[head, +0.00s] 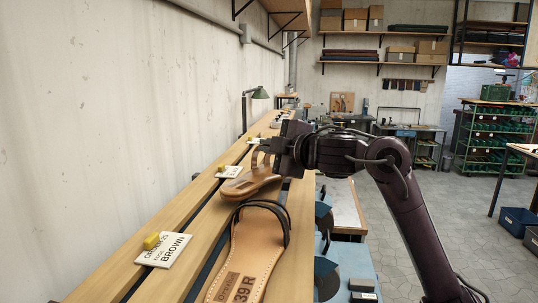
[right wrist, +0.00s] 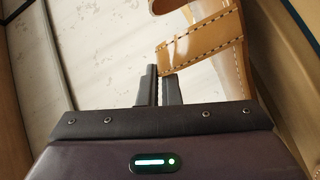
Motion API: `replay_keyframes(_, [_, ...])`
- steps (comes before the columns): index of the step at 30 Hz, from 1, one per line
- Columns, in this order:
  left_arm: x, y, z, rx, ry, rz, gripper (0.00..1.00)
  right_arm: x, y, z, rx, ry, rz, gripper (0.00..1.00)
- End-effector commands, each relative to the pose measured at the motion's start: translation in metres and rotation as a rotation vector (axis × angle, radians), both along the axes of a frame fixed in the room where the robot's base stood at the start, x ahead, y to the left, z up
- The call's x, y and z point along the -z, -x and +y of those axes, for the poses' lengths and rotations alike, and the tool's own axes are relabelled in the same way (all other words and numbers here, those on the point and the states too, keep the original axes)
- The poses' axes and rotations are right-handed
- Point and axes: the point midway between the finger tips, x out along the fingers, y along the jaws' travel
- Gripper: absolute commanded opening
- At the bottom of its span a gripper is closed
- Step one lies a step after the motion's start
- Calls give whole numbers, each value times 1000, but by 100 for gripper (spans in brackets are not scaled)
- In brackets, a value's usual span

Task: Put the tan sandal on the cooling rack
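The tan sandal (head: 250,184) is on or just above a long bench of wooden slats (head: 185,212); I cannot tell if its sole touches the wood. My right gripper (head: 266,152) is at its strap. The fingers' contact is partly hidden behind the strap. My left gripper is not in view. I cannot tell which structure is the cooling rack.
A dark-strapped sandal stamped 39 R (head: 245,262) lies nearer on the slats. A card reading BROWN (head: 164,249) with a yellow block (head: 151,241) and a farther card (head: 230,171) stand to the left. A green shelf rack (head: 492,138) stands across the room. A wall borders the bench's left.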

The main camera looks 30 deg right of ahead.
Motion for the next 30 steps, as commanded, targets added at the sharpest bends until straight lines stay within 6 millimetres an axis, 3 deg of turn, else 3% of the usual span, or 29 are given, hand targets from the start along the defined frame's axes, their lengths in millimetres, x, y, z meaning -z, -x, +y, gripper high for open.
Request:
replay_keyframes(5, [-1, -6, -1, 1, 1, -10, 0, 17, 0, 0, 1, -1, -1, 0])
replay_keyframes(17, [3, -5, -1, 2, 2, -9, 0, 22, 0, -1, 1, -1, -3, 0])
replay_keyframes(22, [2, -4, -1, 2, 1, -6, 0, 22, 0, 0, 1, 0, 0, 25])
replay_keyframes(30, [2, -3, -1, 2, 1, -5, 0, 21, 0, 0, 1, 0, 0, 26])
